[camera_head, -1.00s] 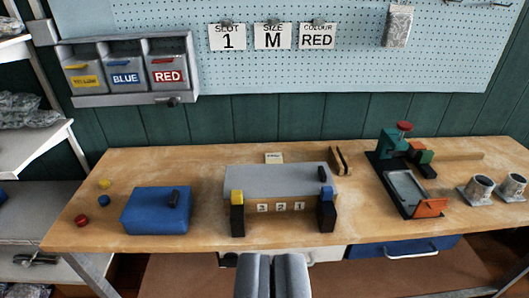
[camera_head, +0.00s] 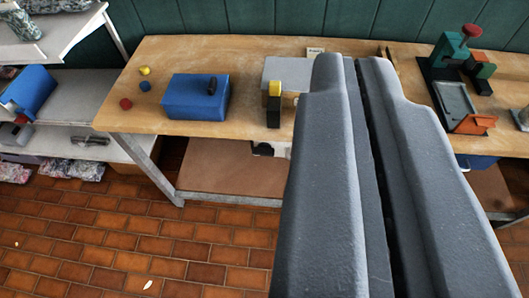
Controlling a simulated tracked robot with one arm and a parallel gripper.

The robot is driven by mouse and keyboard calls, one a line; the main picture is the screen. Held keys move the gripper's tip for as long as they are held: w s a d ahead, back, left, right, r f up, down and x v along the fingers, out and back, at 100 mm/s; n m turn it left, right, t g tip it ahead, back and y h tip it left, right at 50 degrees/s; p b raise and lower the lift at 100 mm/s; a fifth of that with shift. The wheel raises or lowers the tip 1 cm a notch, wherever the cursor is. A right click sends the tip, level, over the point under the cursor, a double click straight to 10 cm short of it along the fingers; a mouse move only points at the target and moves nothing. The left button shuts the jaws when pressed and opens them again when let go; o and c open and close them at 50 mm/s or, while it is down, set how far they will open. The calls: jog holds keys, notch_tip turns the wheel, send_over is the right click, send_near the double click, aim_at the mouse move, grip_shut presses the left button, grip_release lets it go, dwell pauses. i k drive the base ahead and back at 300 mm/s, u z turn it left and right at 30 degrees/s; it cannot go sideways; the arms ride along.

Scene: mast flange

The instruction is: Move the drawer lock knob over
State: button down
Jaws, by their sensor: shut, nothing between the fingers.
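My gripper (camera_head: 350,66) is shut and empty. It fills the middle and right of the view, pointing away over the workbench (camera_head: 150,104). Under the bench's front edge, left of my gripper, part of a white drawer front (camera_head: 281,150) shows. A small dark piece (camera_head: 262,149) on it may be the lock knob, but it is too small to be sure. My gripper hides the rest of the white drawer and most of the blue drawer (camera_head: 476,161), which peeks out at the right.
A blue box (camera_head: 195,97) and small coloured pieces stand at the bench's left. A grey block with a black, yellow-topped post (camera_head: 274,104) is partly hidden. A green and orange fixture (camera_head: 462,85) stands at right. The bench leg (camera_head: 150,165) is at left; brick floor (camera_head: 130,245) is clear.

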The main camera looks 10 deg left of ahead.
aim_at(263, 149)
jog(key=u, duration=1.75)
jog(key=k, duration=1.3)
jog(key=z, duration=1.1)
jog(key=i, duration=1)
jog(key=u, duration=0.1)
